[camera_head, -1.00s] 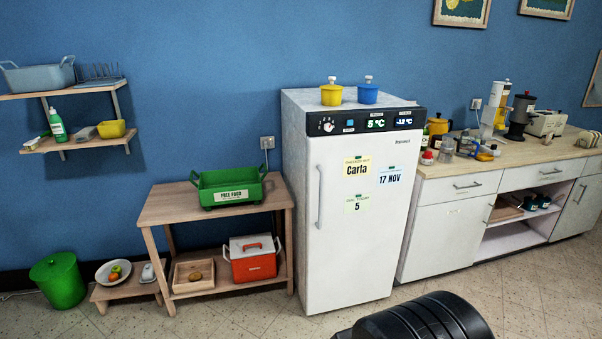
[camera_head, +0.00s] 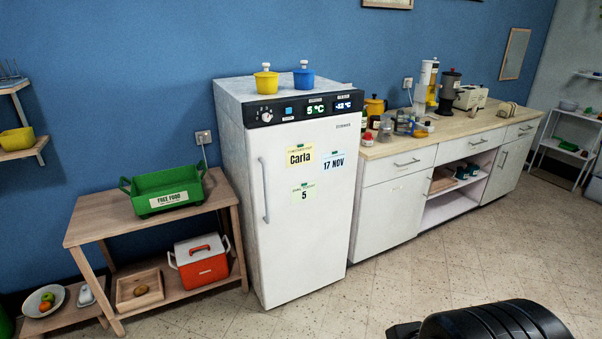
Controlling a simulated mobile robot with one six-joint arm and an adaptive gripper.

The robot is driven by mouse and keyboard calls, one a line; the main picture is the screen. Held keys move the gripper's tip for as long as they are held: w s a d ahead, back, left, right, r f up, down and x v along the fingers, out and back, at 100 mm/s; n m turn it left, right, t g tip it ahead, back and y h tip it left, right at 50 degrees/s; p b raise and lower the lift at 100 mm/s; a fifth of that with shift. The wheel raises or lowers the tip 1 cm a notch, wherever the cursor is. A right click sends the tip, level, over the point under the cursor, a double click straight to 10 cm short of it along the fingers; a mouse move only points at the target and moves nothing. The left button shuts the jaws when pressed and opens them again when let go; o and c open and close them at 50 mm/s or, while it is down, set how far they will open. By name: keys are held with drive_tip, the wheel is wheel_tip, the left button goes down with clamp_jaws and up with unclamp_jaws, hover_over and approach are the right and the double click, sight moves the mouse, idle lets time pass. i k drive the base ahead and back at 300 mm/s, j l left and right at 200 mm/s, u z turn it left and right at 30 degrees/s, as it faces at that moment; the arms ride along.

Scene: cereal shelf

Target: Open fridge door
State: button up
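The white fridge (camera_head: 290,240) stands against the blue wall near the middle of the view. Its door is shut, with a vertical handle (camera_head: 264,190) along the door's left side. Several paper notes, one reading "Carla" (camera_head: 299,157), are on the door's upper half. A black control panel with lit displays runs above the door. A yellow pot (camera_head: 266,83) and a blue pot (camera_head: 303,79) stand on top. A black part of my arm shows at the bottom right, well apart from the fridge. My gripper's fingertips cannot be made out.
A wooden table (camera_head: 90,230) with a green crate (camera_head: 165,193) stands left of the fridge, a red and white cooler (camera_head: 203,262) on its lower shelf. A counter (camera_head: 440,140) with jars adjoins on the right. The tiled floor (camera_head: 390,285) in front is clear.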

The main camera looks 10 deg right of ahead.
sight(302, 173)
drive_tip(key=i+j+z, duration=0.95)
drive_tip(key=i+j, duration=0.2)
